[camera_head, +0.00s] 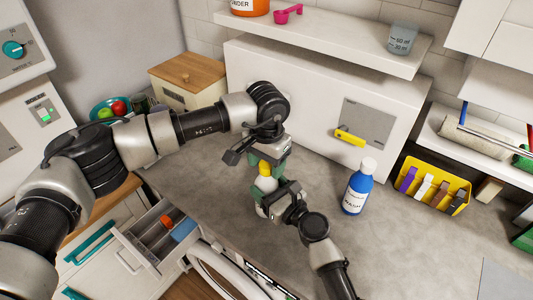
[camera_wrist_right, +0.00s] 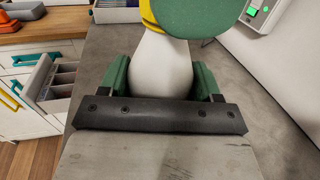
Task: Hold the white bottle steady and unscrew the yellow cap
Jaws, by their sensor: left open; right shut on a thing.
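The white bottle (camera_head: 262,184) stands on the grey counter with its yellow cap (camera_head: 265,168) on top. In the right wrist view the white bottle (camera_wrist_right: 160,68) sits between my right gripper's green fingers (camera_wrist_right: 162,82), which are shut on its body. In the head view my right gripper (camera_head: 272,203) reaches it from the front right. My left gripper (camera_head: 266,158) is open, pointing down just above and around the yellow cap. In the right wrist view a green finger of it covers most of the cap (camera_wrist_right: 148,14). I cannot tell whether it touches the cap.
A blue bottle with a white cap (camera_head: 357,187) stands to the right on the counter. A yellow box (camera_head: 432,186) with several items is further right. A white cabinet (camera_head: 310,100) stands behind. An open drawer (camera_head: 160,236) is at the front left.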

